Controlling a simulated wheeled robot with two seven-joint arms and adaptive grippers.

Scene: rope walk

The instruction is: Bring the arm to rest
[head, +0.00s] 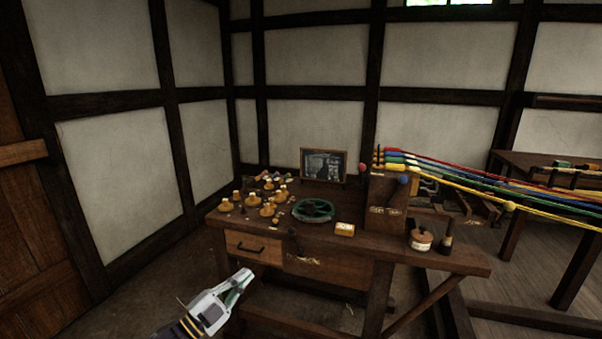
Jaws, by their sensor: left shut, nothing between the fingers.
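My left gripper (238,285) is in the head view at the lower left. Its arm comes up from the bottom edge. The gripper is shut and empty, in the air in front of the wooden workbench (450,261), below the drawer (254,247). It looks apart from the bench, though the exact gap is hard to tell. My right gripper does not show.
The bench holds several yellow-brown knobbed pieces (283,198), a green wheel (313,209), a framed picture (323,165), a small box (345,229) and a lidded pot (421,239). Coloured ropes (470,178) run right from a wooden post. Floor at left is clear.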

